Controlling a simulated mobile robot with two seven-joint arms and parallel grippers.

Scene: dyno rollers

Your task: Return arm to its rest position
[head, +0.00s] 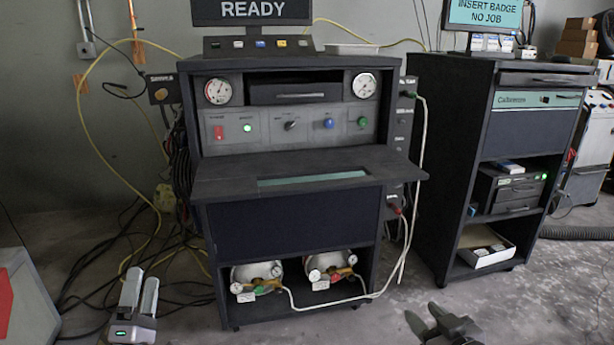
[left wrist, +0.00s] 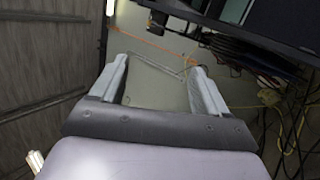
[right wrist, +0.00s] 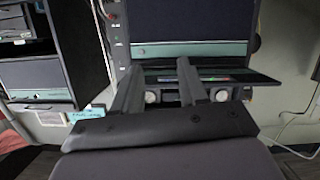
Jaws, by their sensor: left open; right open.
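My left gripper (head: 140,292) is low at the left in the head view, in front of the cables on the floor. Its two pale fingers stand apart with nothing between them, as the left wrist view (left wrist: 156,85) also shows. My right gripper (head: 428,322) is at the bottom edge of the head view, right of the middle, dark and partly cut off. In the right wrist view (right wrist: 158,88) its fingers are apart and empty. Neither gripper touches anything that I can see.
A dark console (head: 290,211) with gauges, a lit green button and a fold-out shelf (head: 230,176) stands ahead. A second cabinet (head: 452,170) stands to its right. Loose cables (head: 100,235) lie on the floor at left. The floor (head: 370,325) between the grippers is clear.

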